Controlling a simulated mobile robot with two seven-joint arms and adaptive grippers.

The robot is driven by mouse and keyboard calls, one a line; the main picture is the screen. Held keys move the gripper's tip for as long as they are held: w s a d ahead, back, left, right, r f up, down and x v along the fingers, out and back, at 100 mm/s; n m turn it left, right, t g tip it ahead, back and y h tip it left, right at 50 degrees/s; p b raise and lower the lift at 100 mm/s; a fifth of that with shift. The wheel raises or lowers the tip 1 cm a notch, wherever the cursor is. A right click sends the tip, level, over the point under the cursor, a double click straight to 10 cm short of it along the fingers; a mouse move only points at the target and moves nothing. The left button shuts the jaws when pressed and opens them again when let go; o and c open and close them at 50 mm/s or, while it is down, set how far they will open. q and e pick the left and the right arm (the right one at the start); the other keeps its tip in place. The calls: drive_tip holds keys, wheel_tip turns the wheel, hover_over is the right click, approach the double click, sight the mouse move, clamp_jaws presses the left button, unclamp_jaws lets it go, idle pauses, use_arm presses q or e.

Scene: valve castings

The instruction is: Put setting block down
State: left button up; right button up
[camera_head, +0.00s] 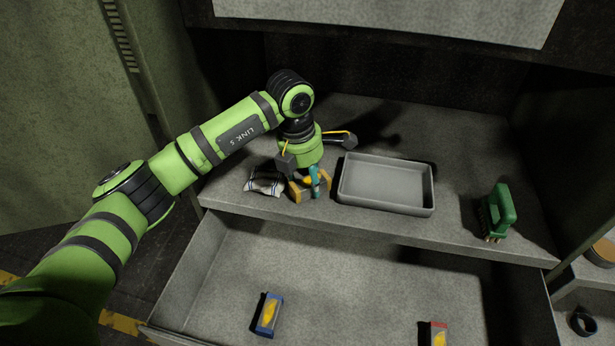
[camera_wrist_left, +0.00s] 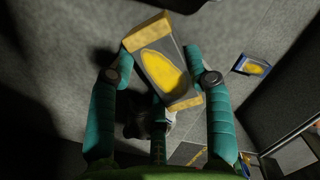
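The setting block is a dark grey block with yellow ends (camera_head: 296,191) and a yellow oval on its face; it fills the top middle of the left wrist view (camera_wrist_left: 160,68). My left gripper (camera_head: 311,181) has its teal fingers on both sides of this block, closed on it. In the head view the gripper and block are at the front of the grey worktop, left of the grey tray. The fingers partly cover the block there, and I cannot tell whether its underside touches the worktop. My right gripper is not in view.
A striped cloth (camera_head: 264,184) lies left of the gripper. The grey tray (camera_head: 432,196) is empty; a green-handled brush (camera_head: 501,207) stands farther right. Below, an open drawer (camera_head: 345,262) holds a blue-ended block (camera_head: 269,314) and a red-ended block (camera_head: 438,334), with bare floor between them.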

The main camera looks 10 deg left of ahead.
use_arm(q)
drive_tip(key=o, duration=0.4)
drive_tip(key=shift+r, duration=0.15)
drive_tip(key=shift+s, duration=0.1)
drive_tip(key=r, duration=0.4)
drive_tip(key=a+r, duration=0.1)
drive_tip(key=r, duration=0.3)
drive_tip(key=s+r, duration=0.1)
drive_tip(key=r, duration=0.2)
drive_tip(key=shift+s+a+r, duration=0.1)
drive_tip(key=shift+a+r, duration=0.1)
drive_tip(key=shift+r, duration=0.2)
